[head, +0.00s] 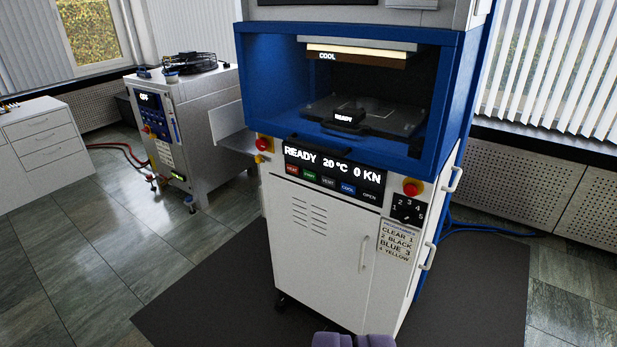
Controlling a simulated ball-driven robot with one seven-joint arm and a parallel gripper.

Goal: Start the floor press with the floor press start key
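The floor press (325,230) is a white cabinet with a blue press frame, standing in the middle of the head view. Its black panel (335,175) reads READY, 20 °C, 0 KN. Below the readout is a row of small keys; the green one (309,176), second from the left, seems to be the start key, its label hard to read. The press opening is lit, with a COOL label on the upper plate and READY on the lower part. My gripper (355,340) shows only as purple fingertips at the bottom edge, side by side and touching, well below the keys and apart from the press.
Red emergency buttons (411,187) flank the panel, and a rotary dial (406,209) sits at right above a colour list. A smaller grey machine (190,130) with red hoses stands at left. A dark mat (480,290) lies under the press. The tiled floor at left is clear.

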